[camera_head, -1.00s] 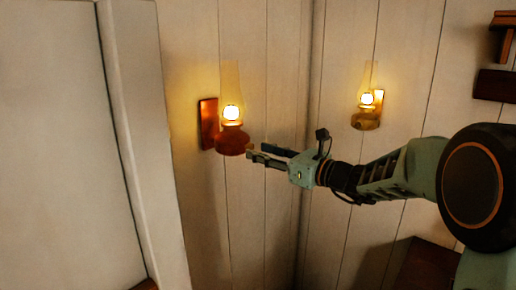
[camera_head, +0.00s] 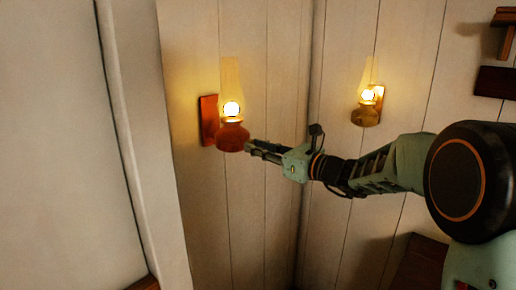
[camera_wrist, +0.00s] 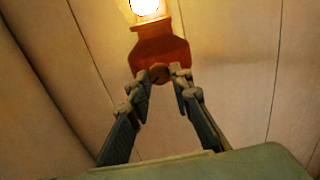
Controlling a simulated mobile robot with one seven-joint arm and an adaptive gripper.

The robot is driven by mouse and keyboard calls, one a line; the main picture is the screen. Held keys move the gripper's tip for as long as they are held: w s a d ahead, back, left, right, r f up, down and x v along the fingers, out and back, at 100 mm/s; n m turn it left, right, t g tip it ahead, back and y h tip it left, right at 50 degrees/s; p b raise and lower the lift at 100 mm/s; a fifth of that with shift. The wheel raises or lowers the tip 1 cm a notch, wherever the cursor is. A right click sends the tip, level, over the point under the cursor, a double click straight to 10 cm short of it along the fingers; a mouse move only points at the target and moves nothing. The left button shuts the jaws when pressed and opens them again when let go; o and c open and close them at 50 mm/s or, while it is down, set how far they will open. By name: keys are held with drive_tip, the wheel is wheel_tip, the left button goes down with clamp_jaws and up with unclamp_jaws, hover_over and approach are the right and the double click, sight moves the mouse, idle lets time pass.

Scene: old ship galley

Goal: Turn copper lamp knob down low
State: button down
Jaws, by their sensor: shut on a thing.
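The copper lamp (camera_head: 231,137) hangs on the left wall on a reddish back plate, with a tall glass chimney and a bright flame. In the wrist view its copper body (camera_wrist: 158,52) is at the top centre. Its small round knob (camera_wrist: 159,72) faces me, between my fingertips. My gripper (camera_head: 250,147) reaches in from the right to the lamp's side. In the wrist view my gripper (camera_wrist: 161,78) is shut on the knob, one finger on each side. The knob is hidden by the fingers in the head view.
A second, brass-coloured lit lamp (camera_head: 366,113) hangs on the right wall, beyond the corner. A pale upright post (camera_head: 145,150) stands left of the copper lamp. Dark wooden shelves (camera_head: 497,84) are at the upper right. The wall below the lamps is clear.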

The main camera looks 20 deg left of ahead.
drive_tip(key=shift+f+b, duration=0.15)
drive_tip(key=shift+b, duration=0.35)
drive_tip(key=n+b, duration=0.9)
drive_tip(key=b, duration=0.1)
drive_tip(key=n+b, duration=0.8)
drive_tip(key=b, duration=0.2)
drive_tip(key=n+b, duration=0.9)
drive_tip(key=b, duration=0.1)
drive_tip(key=shift+w+r+n, duration=0.1)
drive_tip(key=shift+r+n, duration=0.15)
drive_tip(key=shift+n, duration=0.05)
drive_tip(key=c, duration=1.7)
unclamp_jaws()
drive_tip(key=shift+c, duration=0.2)
drive_tip(key=shift+d, duration=0.15)
